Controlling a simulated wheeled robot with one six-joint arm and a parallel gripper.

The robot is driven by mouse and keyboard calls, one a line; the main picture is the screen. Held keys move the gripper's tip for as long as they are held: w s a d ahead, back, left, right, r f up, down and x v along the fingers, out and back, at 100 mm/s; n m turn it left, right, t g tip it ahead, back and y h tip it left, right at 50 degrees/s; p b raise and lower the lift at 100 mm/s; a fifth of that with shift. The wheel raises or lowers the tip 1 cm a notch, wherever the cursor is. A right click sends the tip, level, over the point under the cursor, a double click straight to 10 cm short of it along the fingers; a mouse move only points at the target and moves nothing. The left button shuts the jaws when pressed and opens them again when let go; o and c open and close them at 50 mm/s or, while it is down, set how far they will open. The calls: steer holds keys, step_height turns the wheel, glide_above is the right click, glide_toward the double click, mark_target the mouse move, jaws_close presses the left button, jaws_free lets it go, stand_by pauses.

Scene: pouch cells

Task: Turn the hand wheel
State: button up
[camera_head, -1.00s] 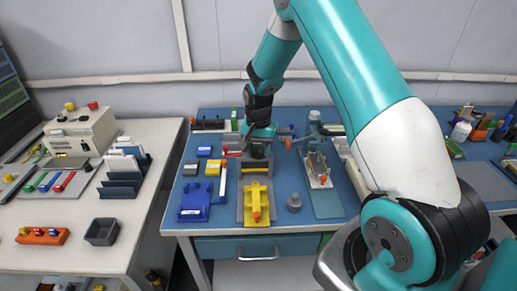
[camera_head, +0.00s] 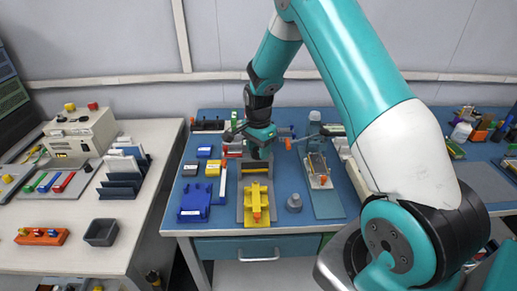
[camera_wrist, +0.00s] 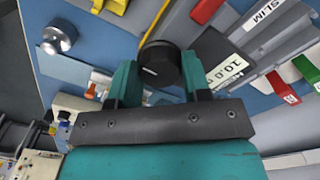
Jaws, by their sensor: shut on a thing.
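The hand wheel shows in the wrist view as a dark round knob (camera_wrist: 160,62) with a small pale mark near its rim. It sits between the two teal fingers of my gripper (camera_wrist: 160,75), which are shut on its sides. In the head view my gripper (camera_head: 257,153) points down at the grey fixture (camera_head: 256,167) on the blue bench. There the wheel is hidden behind my gripper and wrist.
A yellow fixture (camera_head: 257,205) stands in front, with a blue holder (camera_head: 194,204) at its left and a grey knobbed piece (camera_head: 294,203) at its right. A press-like stand (camera_head: 315,130) is close at the right. A dark plate labelled 10.0 (camera_wrist: 222,58) lies beside the wheel.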

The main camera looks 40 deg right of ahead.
steer(key=shift+w+d+r, duration=0.1)
steer(key=shift+r, duration=0.05)
steer(key=o, duration=0.9)
steer(key=shift+o, duration=0.2)
step_height(320, 180, up, 17)
steer(key=b, duration=0.2)
steer(key=shift+r, duration=0.15)
